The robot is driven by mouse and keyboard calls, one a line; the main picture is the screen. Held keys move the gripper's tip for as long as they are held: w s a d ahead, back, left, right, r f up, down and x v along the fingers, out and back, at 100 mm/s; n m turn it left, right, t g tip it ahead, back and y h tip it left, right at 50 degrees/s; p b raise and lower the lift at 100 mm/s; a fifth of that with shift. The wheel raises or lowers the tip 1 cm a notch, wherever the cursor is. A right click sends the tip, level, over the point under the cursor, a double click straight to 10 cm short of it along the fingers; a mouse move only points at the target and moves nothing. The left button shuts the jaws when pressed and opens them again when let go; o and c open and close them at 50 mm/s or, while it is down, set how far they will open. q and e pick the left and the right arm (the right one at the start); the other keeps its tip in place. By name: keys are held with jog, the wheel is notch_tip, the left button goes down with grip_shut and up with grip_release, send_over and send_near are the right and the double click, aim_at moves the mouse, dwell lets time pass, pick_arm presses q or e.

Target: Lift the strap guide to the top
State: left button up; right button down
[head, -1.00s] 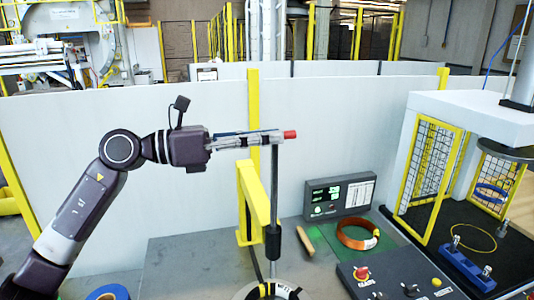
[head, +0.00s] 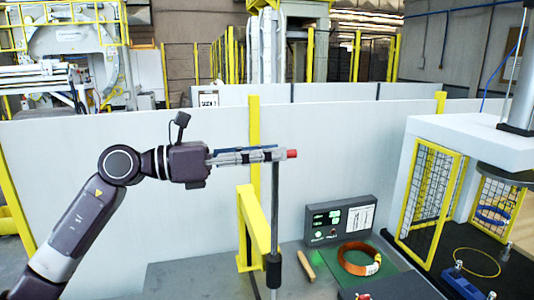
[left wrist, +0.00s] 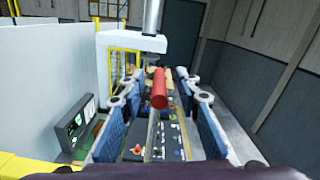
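A red cylindrical handle (head: 291,154) shows at the top of an upright grey post (head: 275,205), just past the ends of my left gripper's fingers. It is probably part of the strap guide; its join to the post is hidden by the fingers. My left gripper (head: 279,154) points right, level, at the post's top. In the left wrist view the red handle (left wrist: 159,88) lies between the two blue-padded fingers, with a gap on each side, so the gripper looks open around it. A black collar (head: 273,263) sits low on the post. My right gripper is not in view.
A yellow bracket (head: 253,225) stands just left of the post. Right of it are a control display (head: 338,219), a copper coil (head: 358,259) on a green mat and a yellow-framed press cage (head: 430,192). A pale barrier wall (head: 180,230) stands behind.

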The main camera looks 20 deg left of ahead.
pick_arm(q)
jog(key=shift+a+f, duration=0.15)
jog(key=shift+a, duration=0.1)
jog(key=v, duration=1.1)
jog(key=shift+s+a, duration=0.15)
jog(key=shift+s, duration=0.2)
